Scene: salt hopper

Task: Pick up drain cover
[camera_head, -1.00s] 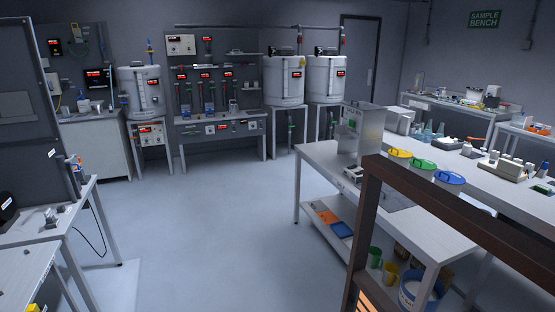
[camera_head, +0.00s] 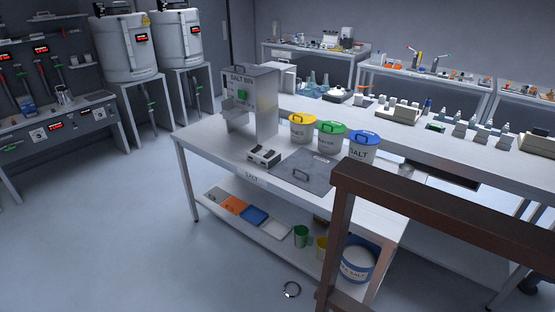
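A flat grey plate with a raised handle (camera_head: 307,172) lies on the salt table, in front of the lidded buckets. It looks like a cover, but I cannot tell whether it is the drain cover. Neither of my grippers is in view.
The salt table (camera_head: 196,150) carries a steel salt bin (camera_head: 262,100) and buckets with yellow (camera_head: 302,121), green (camera_head: 331,129) and blue (camera_head: 364,138) lids. Its lower shelf holds trays, cups and a salt tub (camera_head: 357,264). A brown frame (camera_head: 440,208) blocks the right foreground. Floor at left is clear.

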